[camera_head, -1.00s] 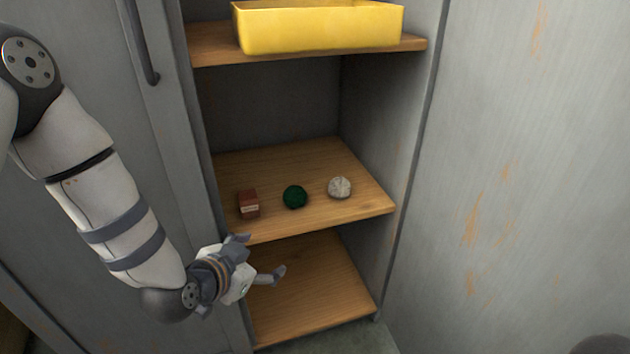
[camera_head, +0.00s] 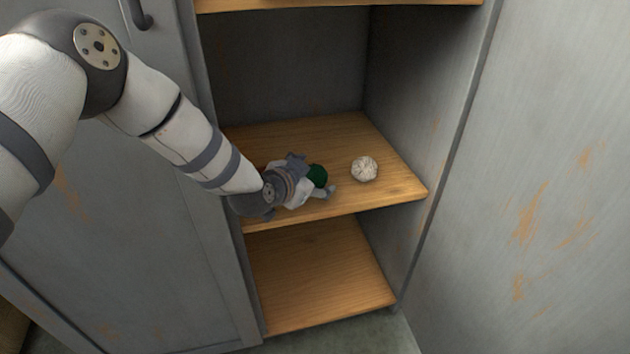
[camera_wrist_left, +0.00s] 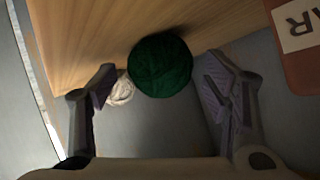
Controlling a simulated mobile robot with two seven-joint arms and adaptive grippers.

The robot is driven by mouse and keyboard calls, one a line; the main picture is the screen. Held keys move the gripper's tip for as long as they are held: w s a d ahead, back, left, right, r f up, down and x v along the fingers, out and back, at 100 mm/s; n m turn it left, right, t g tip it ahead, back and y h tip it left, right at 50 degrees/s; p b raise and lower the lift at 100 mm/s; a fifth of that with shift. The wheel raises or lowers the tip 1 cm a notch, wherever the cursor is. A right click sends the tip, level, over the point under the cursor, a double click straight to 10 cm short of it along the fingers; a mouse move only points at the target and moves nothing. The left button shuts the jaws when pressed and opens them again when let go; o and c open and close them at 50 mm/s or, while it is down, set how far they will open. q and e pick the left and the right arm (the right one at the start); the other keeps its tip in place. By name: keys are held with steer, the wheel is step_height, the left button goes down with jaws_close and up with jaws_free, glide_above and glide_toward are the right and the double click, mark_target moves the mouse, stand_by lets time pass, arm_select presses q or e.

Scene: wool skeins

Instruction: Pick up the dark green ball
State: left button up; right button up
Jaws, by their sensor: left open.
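The dark green ball (camera_head: 318,176) lies on the middle wooden shelf (camera_head: 390,187), partly hidden behind my left gripper (camera_head: 318,177) in the head view. In the left wrist view the whole ball (camera_wrist_left: 160,65) shows just ahead of and between the fingertips of my left gripper (camera_wrist_left: 157,85). The fingers are spread wide on either side of the ball, and the gripper is open and empty. My right gripper is not in view.
A whitish ball (camera_head: 364,169) sits on the same shelf, right of the green one; it also shows in the left wrist view (camera_wrist_left: 121,90). A reddish-brown box (camera_wrist_left: 300,45) with a pale label is close beside the gripper. Cabinet walls flank the shelf.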

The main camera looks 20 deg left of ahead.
arm_select(q)
steer(key=shift+w, duration=0.2)
steer(key=c, duration=1.1)
steer(key=shift+c, duration=0.2)
